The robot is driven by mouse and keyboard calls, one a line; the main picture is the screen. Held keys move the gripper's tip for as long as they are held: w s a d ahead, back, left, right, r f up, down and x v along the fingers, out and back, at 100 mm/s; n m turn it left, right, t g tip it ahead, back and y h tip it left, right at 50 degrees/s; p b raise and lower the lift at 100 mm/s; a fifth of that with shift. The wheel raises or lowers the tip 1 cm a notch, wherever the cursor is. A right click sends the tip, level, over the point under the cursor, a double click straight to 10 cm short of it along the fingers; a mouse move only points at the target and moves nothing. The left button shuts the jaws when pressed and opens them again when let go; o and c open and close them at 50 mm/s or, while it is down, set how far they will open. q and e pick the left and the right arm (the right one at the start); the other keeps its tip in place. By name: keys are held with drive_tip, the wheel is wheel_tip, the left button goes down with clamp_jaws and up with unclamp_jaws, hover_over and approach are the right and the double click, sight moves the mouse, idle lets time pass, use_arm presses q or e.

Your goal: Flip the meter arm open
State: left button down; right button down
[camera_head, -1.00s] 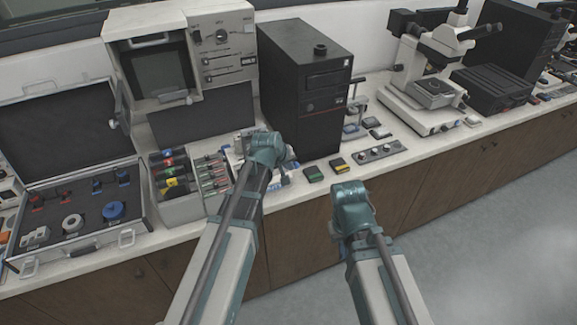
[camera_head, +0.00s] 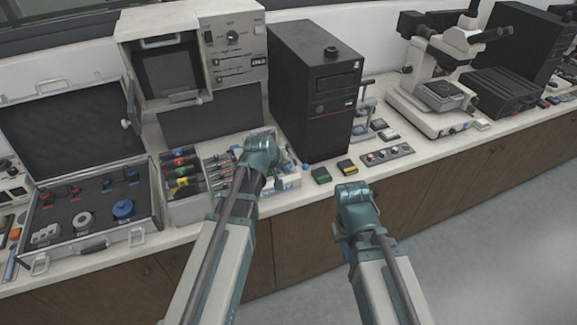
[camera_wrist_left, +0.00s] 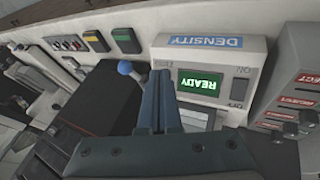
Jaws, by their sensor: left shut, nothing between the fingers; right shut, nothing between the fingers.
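The density meter (camera_wrist_left: 256,59) is a pale box with a blue DENSITY label and a green READY display, upside down in the left wrist view. In the head view, the meter (camera_head: 287,183) is partly behind my left gripper. A blue ball knob (camera_wrist_left: 125,67) shows beside the meter; it also shows in the head view (camera_head: 305,167). The meter arm's shaft is mostly hidden by my fingers. My left gripper (camera_wrist_left: 160,78) is shut and empty, its fingers over the meter in the picture; contact cannot be told. My right gripper (camera_head: 355,200) is in front of the bench, its fingers hidden.
A black computer tower (camera_head: 318,95) stands close behind the meter. Green (camera_head: 321,174) and yellow (camera_head: 346,166) boxes lie to the right. Free floor lies at the right.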

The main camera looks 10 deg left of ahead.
use_arm(q)
drive_tip(key=d+p+v, duration=0.1)
drive_tip(key=p+v, duration=0.7)
drive_tip(key=v, duration=0.2)
drive_tip(key=shift+s, duration=0.15)
drive_tip(key=s+d+f+m+g+y+b, duration=0.1)
drive_tip(key=s+d+f+m+g+b, duration=0.1)
drive_tip(key=s, duration=0.6)
drive_tip(key=s+d+f+m+g+y+b, duration=0.2)
drive_tip(key=s+d+f+m+g+b, duration=0.1)
drive_tip(key=s+d+f+m+g, duration=0.2)
drive_tip(key=s+d+f+m, duration=0.2)
drive_tip(key=s+d, duration=0.1)
drive_tip(key=s, duration=0.1)
drive_tip(key=shift+s+d+m+b, duration=0.2)
drive_tip(key=shift+s+m+b, duration=0.05)
drive_tip(key=shift+m+b, duration=0.1)
